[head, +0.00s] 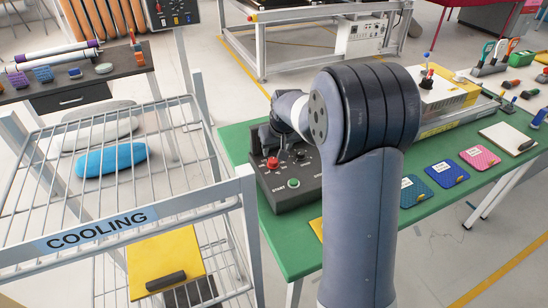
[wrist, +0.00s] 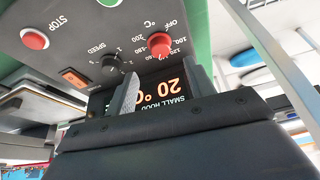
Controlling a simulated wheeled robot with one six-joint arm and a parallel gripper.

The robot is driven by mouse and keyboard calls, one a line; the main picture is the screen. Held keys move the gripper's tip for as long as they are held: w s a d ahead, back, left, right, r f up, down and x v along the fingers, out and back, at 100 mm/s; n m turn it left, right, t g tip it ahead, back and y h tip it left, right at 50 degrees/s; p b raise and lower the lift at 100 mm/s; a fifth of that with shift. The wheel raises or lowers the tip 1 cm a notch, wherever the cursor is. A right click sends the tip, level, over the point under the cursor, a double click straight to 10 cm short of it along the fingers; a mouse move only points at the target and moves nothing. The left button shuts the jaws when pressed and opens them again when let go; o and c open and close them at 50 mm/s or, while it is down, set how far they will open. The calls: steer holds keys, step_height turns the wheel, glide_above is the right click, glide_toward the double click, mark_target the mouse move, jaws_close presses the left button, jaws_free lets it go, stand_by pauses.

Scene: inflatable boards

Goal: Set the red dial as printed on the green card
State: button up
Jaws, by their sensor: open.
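The red dial (wrist: 160,44) sits on the dark control box, ringed by white °C numbers and OFF; I cannot tell exactly where it points. In the head view the red dial (head: 272,163) is at the box's left. My gripper (wrist: 163,82) is open and empty, its two fingers apart, with the dial just beyond the tips and not between them. In the head view my gripper (head: 270,137) is small and partly hidden by my arm, just behind the dial. I cannot make out a green card in either view.
The box (head: 290,203) has a green START button (head: 293,183), a black SPEED knob (wrist: 110,62), a red STOP button (wrist: 34,38) and a 20 °C display (wrist: 165,92). Labelled pads (head: 447,173) lie right on the green table (head: 425,212). The COOLING rack (head: 110,235) stands left.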

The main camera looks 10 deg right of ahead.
mark_target(273, 161)
steer(key=p+x, duration=0.1)
steer(key=x, duration=0.6)
steer(key=shift+w+f, duration=0.1)
steer(key=shift+f, duration=0.2)
steer(key=shift+c, duration=0.3)
steer(key=c, duration=0.9)
